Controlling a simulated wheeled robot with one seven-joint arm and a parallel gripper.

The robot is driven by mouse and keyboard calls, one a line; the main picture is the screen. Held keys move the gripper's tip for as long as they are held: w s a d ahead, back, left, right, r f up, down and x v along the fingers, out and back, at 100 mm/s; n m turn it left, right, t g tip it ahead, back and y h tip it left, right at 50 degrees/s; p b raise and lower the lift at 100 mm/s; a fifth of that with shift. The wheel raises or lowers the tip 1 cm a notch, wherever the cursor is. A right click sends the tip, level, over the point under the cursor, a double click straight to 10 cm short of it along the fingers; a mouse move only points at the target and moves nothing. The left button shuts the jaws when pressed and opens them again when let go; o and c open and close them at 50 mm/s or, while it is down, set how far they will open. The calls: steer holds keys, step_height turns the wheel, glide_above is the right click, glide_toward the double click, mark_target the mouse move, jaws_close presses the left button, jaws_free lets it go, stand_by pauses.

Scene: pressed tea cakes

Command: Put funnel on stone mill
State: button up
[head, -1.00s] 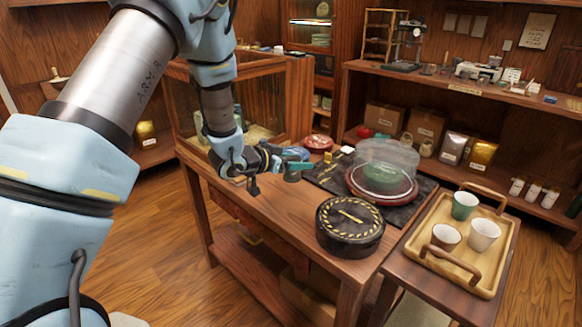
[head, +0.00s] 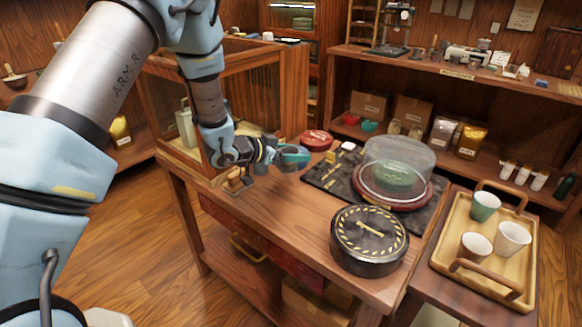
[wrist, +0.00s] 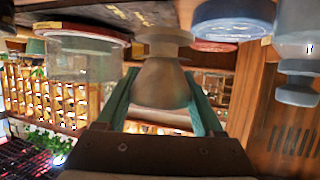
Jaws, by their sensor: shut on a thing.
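My gripper (wrist: 163,108) has teal fingers shut on a grey-brown, bell-shaped piece with a wide rim, which looks like the funnel (wrist: 160,80). In the head view my gripper (head: 290,158) is over the far left part of the wooden table, and the held piece is too small there to make out. No stone mill can be identified for sure. A dark round drum with gold dashes and a bar on top (head: 369,240) stands at the table's near right corner, apart from my gripper; I cannot tell if it is the mill.
A clear dome (head: 396,165) covers a green thing on a dark mat. A red round tin (head: 316,140) stands behind my gripper. A wooden tray (head: 447,240) with cups is at the right. A wood-framed case (head: 165,115) is at the left. The table's front left is bare.

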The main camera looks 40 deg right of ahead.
steer(key=shift+f+p, duration=0.5)
steer(key=shift+f, duration=2.65)
steer(key=shift+f, duration=0.15)
steer(key=o, duration=1.4)
